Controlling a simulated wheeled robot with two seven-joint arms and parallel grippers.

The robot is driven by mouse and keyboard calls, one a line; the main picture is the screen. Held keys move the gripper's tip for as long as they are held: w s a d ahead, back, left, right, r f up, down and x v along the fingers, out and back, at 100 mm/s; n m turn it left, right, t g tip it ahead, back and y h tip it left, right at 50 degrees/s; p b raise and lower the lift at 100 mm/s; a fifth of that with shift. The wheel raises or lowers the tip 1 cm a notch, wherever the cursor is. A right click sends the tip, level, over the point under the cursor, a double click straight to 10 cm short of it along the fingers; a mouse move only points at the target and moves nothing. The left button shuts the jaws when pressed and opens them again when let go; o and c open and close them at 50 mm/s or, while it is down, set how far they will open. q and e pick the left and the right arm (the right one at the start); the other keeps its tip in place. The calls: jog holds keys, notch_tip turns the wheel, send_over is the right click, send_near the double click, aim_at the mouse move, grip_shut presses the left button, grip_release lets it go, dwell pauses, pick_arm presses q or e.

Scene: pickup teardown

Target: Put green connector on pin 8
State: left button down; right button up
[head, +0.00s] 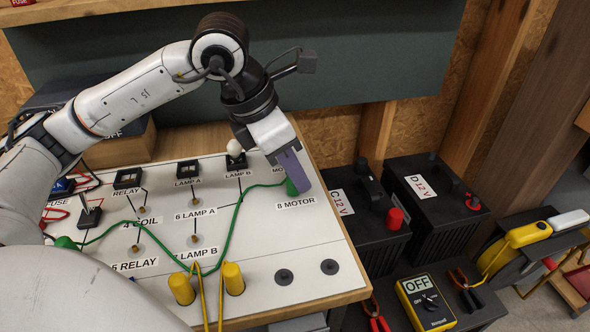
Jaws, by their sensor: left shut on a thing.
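My left gripper (295,178) comes down at the right side of the white board (270,250), just above the label 8 MOTOR (296,204). It is shut on the green connector (291,187), of which only a small part shows beside the purple finger. Pin 8 itself is hidden behind the gripper and connector, so I cannot tell whether the connector is on it. A green wire (232,225) runs from the connector across the board to another green plug (65,243) at the left. My right gripper is not in view.
Two yellow plugs (233,279) with yellow leads stand at the board's front. Bare pins stand near 6 LAMP A (195,215). Right of the board are black 12 V batteries (435,205) and a yellow meter (426,302) reading OFF. The board's front right is mostly clear.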

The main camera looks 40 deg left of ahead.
pick_arm(q)
jog(key=c, duration=1.6)
grip_release()
jog(key=shift+o, duration=0.2)
jog(key=p+v, duration=0.1)
jog(key=v, duration=0.9)
jog(key=shift+r, duration=0.1)
